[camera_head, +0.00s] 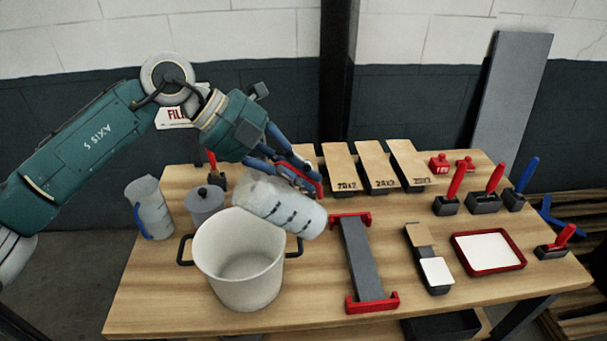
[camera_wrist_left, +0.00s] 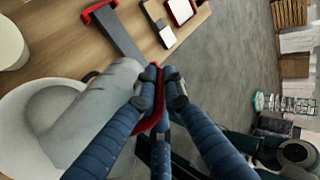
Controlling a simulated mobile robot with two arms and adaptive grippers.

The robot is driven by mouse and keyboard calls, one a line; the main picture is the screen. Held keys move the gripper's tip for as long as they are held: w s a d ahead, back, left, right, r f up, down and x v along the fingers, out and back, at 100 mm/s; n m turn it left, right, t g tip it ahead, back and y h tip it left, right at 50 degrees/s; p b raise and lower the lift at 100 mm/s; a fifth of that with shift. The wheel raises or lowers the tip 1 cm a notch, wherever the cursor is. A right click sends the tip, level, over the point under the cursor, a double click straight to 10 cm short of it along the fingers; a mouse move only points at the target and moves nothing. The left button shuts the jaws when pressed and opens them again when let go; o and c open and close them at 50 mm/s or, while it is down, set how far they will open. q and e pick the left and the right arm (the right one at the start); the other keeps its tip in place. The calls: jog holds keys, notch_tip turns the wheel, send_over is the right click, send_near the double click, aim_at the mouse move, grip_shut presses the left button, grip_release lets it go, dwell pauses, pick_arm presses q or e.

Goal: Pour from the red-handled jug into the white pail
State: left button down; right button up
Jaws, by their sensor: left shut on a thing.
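The white pail (camera_head: 240,270) stands upright on the table, with dark side handles and an open top. The part of its inside that shows looks empty. The pale, see-through red-handled jug (camera_head: 282,207) is strongly tilted above the pail's right rim, its length running slantwise. Its red handle (camera_head: 311,181) is partly hidden by my left gripper (camera_head: 298,178), which is shut on it. In the left wrist view the fingers close around the red handle (camera_wrist_left: 155,115), with the jug (camera_wrist_left: 103,98) left of them. No stream shows. My right gripper is in neither view.
A blue-handled jug (camera_head: 149,207) and a lidded grey pot (camera_head: 204,203) stand left of the pail. A grey bar with red ends (camera_head: 361,259) lies to its right. A red tray (camera_head: 488,251) and several handled tools stand farther right.

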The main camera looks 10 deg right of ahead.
aim_at(279, 182)
pick_arm(q)
jog(key=shift+a+h+b, duration=0.55)
jog(key=shift+h+b, duration=0.65)
jog(key=shift+b, duration=0.85)
dwell(1.0)
jog(key=shift+w+a+f+h+b, duration=0.1)
jog(key=shift+a+f+h+b, duration=0.4)
jog(key=shift+b, duration=0.9)
jog(key=shift+w+a+f+h+b, duration=0.15)
jog(key=shift+a+h+b, duration=0.55)
jog(key=shift+b, duration=0.7)
dwell(2.1)
